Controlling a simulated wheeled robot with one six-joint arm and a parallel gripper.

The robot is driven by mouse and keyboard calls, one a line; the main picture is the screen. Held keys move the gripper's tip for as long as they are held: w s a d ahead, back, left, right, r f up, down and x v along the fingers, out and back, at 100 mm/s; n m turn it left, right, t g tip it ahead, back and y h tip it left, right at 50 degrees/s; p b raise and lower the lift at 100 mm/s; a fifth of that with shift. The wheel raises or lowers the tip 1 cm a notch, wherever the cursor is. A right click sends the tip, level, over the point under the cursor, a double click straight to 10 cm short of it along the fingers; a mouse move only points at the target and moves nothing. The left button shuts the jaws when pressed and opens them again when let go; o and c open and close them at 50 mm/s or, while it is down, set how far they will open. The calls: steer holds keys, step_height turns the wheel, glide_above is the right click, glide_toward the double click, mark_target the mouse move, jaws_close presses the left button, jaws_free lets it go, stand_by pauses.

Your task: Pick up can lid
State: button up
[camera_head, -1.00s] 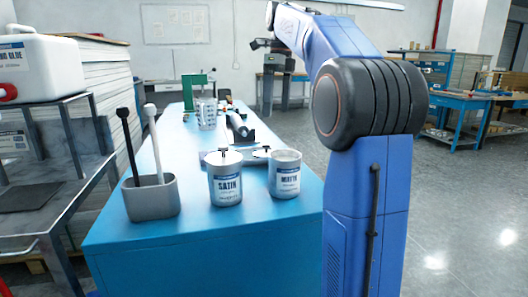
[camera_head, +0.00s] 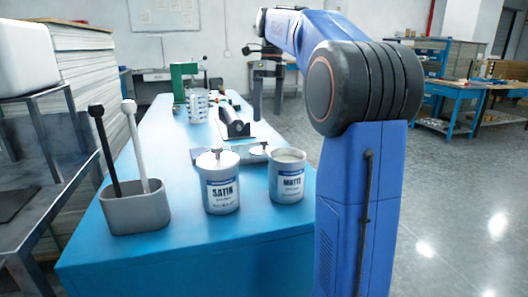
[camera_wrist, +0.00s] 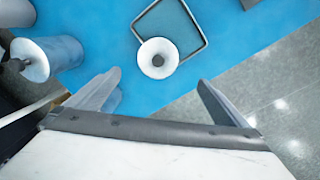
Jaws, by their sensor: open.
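The can lid (camera_wrist: 158,58) is a white disc with a grey knob, lying by a thin metal frame in the wrist view. In the head view the lid (camera_head: 257,150) shows low behind the open-topped MATTE can (camera_head: 287,178). The SATIN can (camera_head: 221,184) beside it has a knobbed lid on top. My gripper (camera_wrist: 159,80) is open and empty, its two fingers apart on either side below the lid in the wrist picture. In the head view it hangs above the far right part of the blue table; contact with the lid is not seen.
The blue table (camera_head: 150,245) holds a grey holder (camera_head: 138,208) with two upright tools at the front left. A roller (camera_head: 233,124) and a perforated metal cup (camera_head: 198,106) stand farther back. A dark shelf stands at the left. Open floor lies to the right.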

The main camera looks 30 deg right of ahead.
mark_target(264, 141)
steer(key=f, duration=0.5)
steer(key=shift+s+a+f, duration=0.2)
steer(key=shift+a+f, duration=0.1)
steer(key=shift+f, duration=0.1)
steer(key=f, duration=0.2)
steer(key=a+f, duration=0.1)
steer(key=f, duration=0.1)
steer(key=shift+f, duration=0.7)
steer(key=shift+c, duration=0.4)
steer(key=c, duration=1)
